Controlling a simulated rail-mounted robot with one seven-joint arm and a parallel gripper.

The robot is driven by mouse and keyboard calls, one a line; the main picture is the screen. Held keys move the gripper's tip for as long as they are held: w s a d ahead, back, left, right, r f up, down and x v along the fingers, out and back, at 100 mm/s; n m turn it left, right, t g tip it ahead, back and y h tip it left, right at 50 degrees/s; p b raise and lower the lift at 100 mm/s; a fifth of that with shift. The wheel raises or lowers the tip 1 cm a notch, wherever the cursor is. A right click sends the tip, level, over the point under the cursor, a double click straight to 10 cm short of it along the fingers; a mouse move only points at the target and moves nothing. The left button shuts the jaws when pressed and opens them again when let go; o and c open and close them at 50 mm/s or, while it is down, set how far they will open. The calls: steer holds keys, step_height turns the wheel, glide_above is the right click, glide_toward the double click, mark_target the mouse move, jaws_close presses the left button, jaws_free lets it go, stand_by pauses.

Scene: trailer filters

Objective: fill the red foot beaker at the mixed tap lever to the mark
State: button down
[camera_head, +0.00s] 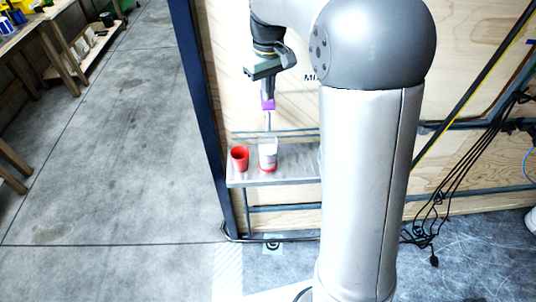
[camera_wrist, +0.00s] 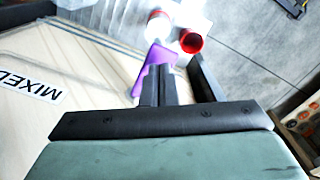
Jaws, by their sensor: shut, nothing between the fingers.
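The red foot beaker (camera_head: 268,152), clear-walled with a red base, stands upright on the metal shelf under the tap spout (camera_head: 268,120). It also shows, blurred, in the wrist view (camera_wrist: 158,25). The purple tap lever (camera_head: 267,102) is just above the spout and just below my gripper (camera_head: 267,88). In the wrist view the lever (camera_wrist: 154,68) shows at the fingertips of my gripper (camera_wrist: 159,72). The fingers are shut with nothing between them. I cannot tell whether they touch the lever. The beaker's mark and its water level are too small to read.
A red cup (camera_head: 240,158) stands left of the beaker on the metal shelf (camera_head: 290,175). A dark blue post (camera_head: 208,110) rises at the shelf's left. The MIXED label (camera_wrist: 28,87) is on the wooden wall. Floor to the left is open.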

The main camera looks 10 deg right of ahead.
mark_target(268, 104)
steer(key=shift+f+b, duration=0.95)
steer(key=shift+f, duration=0.6)
steer(key=shift+r, duration=0.15)
stand_by(6.3)
